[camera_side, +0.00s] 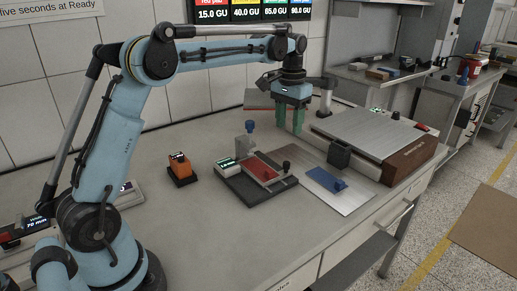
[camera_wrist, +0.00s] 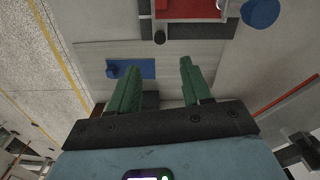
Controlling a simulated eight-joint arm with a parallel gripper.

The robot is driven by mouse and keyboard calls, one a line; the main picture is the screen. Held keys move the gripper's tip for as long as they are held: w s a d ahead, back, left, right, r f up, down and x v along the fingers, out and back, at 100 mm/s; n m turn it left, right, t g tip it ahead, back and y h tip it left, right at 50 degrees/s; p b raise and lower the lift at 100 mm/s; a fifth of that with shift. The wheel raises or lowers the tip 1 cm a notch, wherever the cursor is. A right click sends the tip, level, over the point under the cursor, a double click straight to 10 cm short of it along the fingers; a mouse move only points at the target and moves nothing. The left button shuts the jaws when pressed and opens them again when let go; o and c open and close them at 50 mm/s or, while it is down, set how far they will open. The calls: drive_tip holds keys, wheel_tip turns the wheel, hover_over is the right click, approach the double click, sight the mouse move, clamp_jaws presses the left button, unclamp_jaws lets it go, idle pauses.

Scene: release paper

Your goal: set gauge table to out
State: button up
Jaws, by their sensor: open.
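The gauge table appears to be the dark low slab (camera_side: 245,190) with a recessed red pad (camera_side: 262,168) and a black knob (camera_side: 286,166) at its right end. A grey stand with a blue knob (camera_side: 251,126) rises behind it, and a small unit with a lit display (camera_side: 228,168) sits at its left. In the wrist view the red pad (camera_wrist: 188,8) and black knob (camera_wrist: 160,37) show at the top. My gripper (camera_side: 290,127) is open and empty, its green fingers pointing down above and behind the slab. The fingers (camera_wrist: 160,68) are well apart in the wrist view.
A silver plate (camera_side: 350,202) with a blue pad (camera_side: 320,178) lies right of the slab. A large box with a metal top (camera_side: 368,133) stands behind it on the right. An orange device (camera_side: 180,165) stands on the left. The front bench top (camera_side: 215,235) is clear.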

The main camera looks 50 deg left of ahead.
sight(287, 162)
wheel_tip(287, 162, down, 12)
drive_tip(key=shift+r, duration=0.1)
idle(0.5)
clamp_jaws()
